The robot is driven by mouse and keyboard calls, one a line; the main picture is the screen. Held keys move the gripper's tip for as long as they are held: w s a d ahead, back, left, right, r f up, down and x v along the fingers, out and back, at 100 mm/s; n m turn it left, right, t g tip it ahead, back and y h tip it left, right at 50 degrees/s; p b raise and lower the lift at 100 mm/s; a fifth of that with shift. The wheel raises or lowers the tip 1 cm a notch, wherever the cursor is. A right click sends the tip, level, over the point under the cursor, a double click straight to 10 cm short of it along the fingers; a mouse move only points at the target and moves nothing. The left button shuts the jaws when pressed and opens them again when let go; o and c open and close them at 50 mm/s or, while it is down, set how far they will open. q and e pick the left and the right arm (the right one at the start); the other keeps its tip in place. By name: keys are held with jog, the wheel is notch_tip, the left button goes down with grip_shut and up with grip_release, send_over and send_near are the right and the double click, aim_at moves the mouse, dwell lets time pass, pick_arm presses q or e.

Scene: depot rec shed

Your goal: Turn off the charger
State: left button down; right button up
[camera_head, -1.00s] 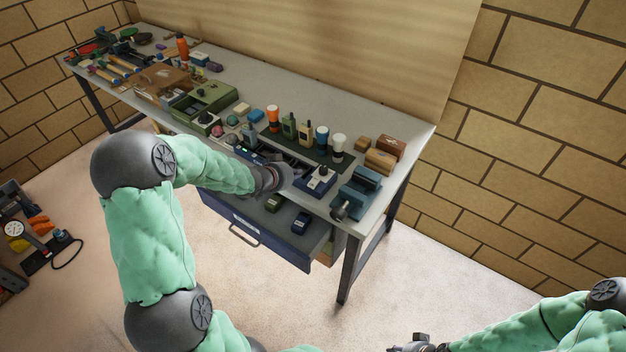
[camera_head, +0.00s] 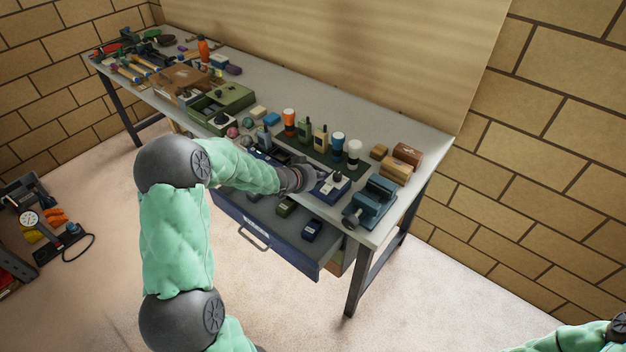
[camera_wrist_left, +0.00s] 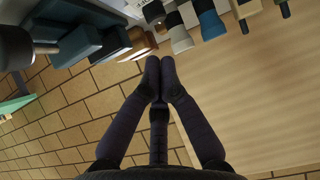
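A dark blue box with a pale label and a black knob (camera_head: 334,186) stands near the front edge of the workbench. A longer dark blue unit (camera_head: 262,157) lies to its left, partly hidden behind my left arm. I cannot tell for sure which of the two is the charger. My left gripper (camera_head: 317,178) is just left of the knobbed box and close to it; contact cannot be made out. In the left wrist view its fingertips (camera_wrist_left: 160,65) are together with nothing seen between them. My right gripper is out of view.
A teal vise (camera_head: 371,202) stands at the bench's right end. Orange, blue and white-topped torches and radios stand on a dark mat (camera_head: 316,152) behind. An open drawer (camera_head: 268,228) sticks out below the bench front, with small boxes inside.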

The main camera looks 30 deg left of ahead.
aim_at(325, 189)
pick_arm(q)
jog(key=b+x, duration=0.1)
jog(key=x, duration=0.4)
jog(key=shift+f, duration=0.15)
notch_tip(325, 189, down, 2)
jog(key=shift+f+b, duration=0.1)
jog(key=shift+b, duration=0.45)
jog(key=shift+w+f, duration=0.15)
jog(key=shift+f, duration=0.45)
